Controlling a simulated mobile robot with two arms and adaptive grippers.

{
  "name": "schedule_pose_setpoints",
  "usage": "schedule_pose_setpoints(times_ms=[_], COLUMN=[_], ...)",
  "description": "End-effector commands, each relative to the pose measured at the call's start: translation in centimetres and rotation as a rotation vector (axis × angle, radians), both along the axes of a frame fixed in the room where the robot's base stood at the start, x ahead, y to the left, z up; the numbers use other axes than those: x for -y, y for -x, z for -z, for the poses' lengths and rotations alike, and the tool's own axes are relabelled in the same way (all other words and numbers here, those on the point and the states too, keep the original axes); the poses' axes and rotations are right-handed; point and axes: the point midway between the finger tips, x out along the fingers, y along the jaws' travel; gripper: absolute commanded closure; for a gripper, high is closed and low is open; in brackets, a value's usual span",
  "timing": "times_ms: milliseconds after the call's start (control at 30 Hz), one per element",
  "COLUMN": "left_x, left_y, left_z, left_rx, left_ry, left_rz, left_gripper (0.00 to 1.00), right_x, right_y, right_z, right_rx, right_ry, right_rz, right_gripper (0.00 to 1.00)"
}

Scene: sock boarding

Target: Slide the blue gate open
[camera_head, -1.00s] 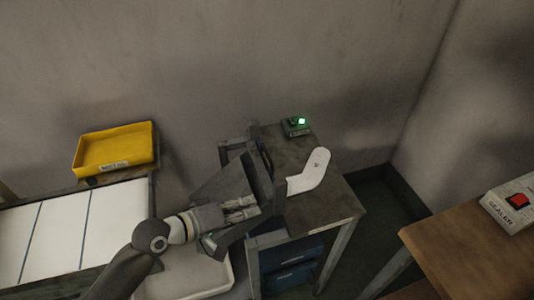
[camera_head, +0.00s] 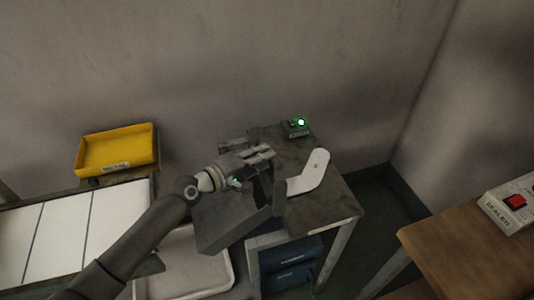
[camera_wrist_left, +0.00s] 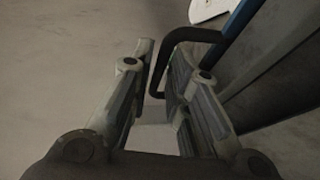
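The blue gate shows in the left wrist view as a blue edge (camera_wrist_left: 243,18) at the top right. A dark bar handle (camera_wrist_left: 190,34) comes off it. In the left wrist view my left gripper (camera_wrist_left: 161,52) is partly open, with the handle's bar in the gap between its fingertips; firm contact does not show. In the head view my left gripper (camera_head: 266,151) is above the left side of the dark table, and the gate is mostly hidden by it. My right gripper is not in view.
A white sock (camera_head: 312,172) lies on the dark table (camera_head: 325,209), near a small box with a green light (camera_head: 297,127). A grey chute (camera_head: 222,218) slopes off its left side above a white bin (camera_head: 172,270). A yellow tray (camera_head: 117,150) is at left, a sealer (camera_head: 510,207) at right.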

Motion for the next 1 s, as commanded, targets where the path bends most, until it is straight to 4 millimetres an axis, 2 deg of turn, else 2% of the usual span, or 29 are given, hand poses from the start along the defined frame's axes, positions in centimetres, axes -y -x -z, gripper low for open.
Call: schedule_pose_setpoints(times_ms=[200, 500, 633, 1000], left_x=[1.19, 1.33, 1.31, 1.28], left_y=[-1.06, -1.12, -1.11, -1.10], left_z=[0.30, 0.34, 0.35, 0.27], left_rx=[0.000, 0.001, 0.000, -0.001], left_ry=[0.000, -0.001, -0.001, -0.001], left_rz=[0.000, 0.000, 0.000, 0.000], left_gripper=[0.83, 0.83, 1.00, 1.00], right_x=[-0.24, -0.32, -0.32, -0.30], right_y=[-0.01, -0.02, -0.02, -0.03], right_z=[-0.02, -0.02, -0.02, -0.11], right_rx=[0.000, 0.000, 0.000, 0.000], right_ry=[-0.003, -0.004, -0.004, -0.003], right_rz=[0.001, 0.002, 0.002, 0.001], right_gripper=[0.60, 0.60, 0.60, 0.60])
